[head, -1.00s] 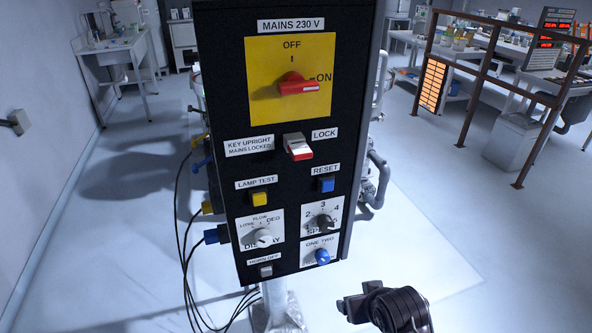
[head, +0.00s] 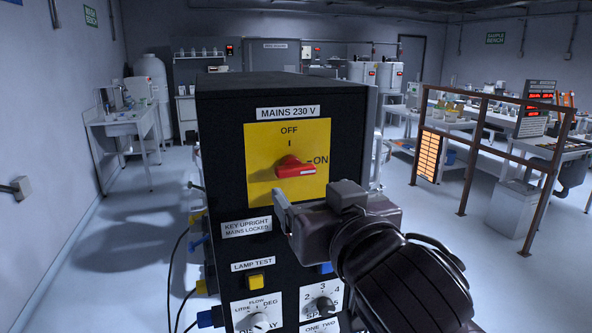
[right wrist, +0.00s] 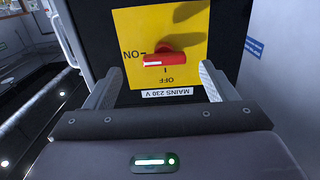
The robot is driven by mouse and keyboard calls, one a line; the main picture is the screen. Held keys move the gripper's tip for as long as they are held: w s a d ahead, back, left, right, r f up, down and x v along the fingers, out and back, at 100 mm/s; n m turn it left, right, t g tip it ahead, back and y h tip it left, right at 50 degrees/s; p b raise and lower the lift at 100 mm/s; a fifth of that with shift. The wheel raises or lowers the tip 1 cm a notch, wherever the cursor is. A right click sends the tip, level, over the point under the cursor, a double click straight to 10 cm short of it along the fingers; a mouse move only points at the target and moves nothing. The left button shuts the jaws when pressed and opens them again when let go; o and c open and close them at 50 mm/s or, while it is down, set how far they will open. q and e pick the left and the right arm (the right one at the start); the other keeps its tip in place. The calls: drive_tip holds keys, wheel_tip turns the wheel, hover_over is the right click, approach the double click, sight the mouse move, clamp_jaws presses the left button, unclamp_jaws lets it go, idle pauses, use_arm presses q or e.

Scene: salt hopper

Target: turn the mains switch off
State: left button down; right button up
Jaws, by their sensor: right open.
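The mains switch is a red rotary handle (head: 294,167) on a yellow plate (head: 262,184) under the label MAINS 230 V. The handle lies roughly level, its white-marked end toward ON. In the right wrist view the picture is upside down, and the red handle (right wrist: 165,59) shows ahead between the fingers. My right gripper (head: 284,208) is open and empty, just below and in front of the handle, with no visible contact. It also shows in the right wrist view (right wrist: 160,70). The lock key is hidden behind my right gripper. My left gripper is out of view.
The black panel (head: 217,144) also carries a yellow lamp test button (head: 255,282), a display knob (head: 258,324) and a speed knob (head: 322,306). Cables hang at its left side. A brown railing (head: 473,155) stands to the right; open floor lies left.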

sight(298, 171)
drive_tip(key=x, duration=0.2)
drive_tip(key=r+p+x, duration=0.1)
drive_tip(key=x, duration=0.1)
drive_tip(key=p+x, duration=0.1)
drive_tip(key=x, duration=0.1)
drive_tip(key=shift+w+a+r, duration=0.25)
drive_tip(key=shift+w+a, duration=0.05)
drive_tip(key=shift+a, duration=0.1)
drive_tip(key=shift+w+a+f, duration=0.1)
drive_tip(key=shift+w, duration=0.3)
drive_tip(key=shift+c, duration=0.5)
drive_tip(key=c, duration=0.9)
